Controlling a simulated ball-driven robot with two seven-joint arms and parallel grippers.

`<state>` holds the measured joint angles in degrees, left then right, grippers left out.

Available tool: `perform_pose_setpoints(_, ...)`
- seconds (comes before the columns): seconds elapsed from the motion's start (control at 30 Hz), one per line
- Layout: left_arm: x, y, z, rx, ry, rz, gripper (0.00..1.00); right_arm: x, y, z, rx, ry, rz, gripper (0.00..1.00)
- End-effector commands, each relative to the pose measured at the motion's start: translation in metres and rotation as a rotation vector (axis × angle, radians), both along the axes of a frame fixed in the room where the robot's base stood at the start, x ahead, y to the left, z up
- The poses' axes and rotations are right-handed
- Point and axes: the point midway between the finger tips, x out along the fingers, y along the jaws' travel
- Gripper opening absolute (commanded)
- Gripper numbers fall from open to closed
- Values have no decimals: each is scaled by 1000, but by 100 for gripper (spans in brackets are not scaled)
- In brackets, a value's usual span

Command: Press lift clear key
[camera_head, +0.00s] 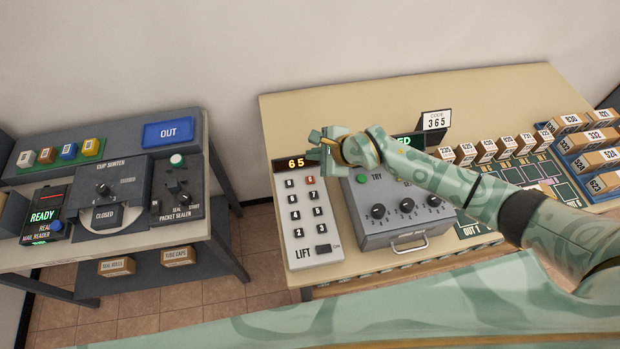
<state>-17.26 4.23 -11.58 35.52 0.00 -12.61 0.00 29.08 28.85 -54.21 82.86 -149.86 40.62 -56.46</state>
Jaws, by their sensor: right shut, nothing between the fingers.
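The light grey lift keypad (295,225) lies at the left end of the right-hand table. Its dark display (283,165) shows orange digits that read 65, and its right end is close behind my fingers. Below are two columns of keys; a reddish key (310,181) sits at the top right, the others are dark. The word LIFT and a dark key (323,249) are at the bottom. I cannot read which key is marked clear. My right gripper (316,147) is shut and empty, over the display's right end, above the reddish key. My left gripper is not in view.
A grey box with three knobs (404,232) stands right of the keypad, under my right arm. Several numbered parcels (486,151) and a blue rack (567,147) are at right. A separate bench (180,236) with machines is at left.

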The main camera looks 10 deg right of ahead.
Motion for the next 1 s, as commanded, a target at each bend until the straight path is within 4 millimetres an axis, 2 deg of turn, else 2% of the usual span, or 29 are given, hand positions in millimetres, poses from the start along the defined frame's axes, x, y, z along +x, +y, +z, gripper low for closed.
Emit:
perform_pose_setpoints(0.27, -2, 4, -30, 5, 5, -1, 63, -1, 0, -32, 2, 2, 0, 0)
perform_pose_setpoints(0.5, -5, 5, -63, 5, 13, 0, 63, -1, 1, -68, 2, 4, 0, 0)
perform_pose_setpoints(0.6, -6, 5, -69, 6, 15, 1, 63, -1, 1, -78, 2, 3, -1, 0)
perform_pose_setpoints(0.77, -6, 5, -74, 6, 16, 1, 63, 0, 1, -85, 2, 0, 0, 0)
perform_pose_setpoints(1.0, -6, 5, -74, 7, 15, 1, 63, 0, 1, -85, 2, 0, 0, 0)
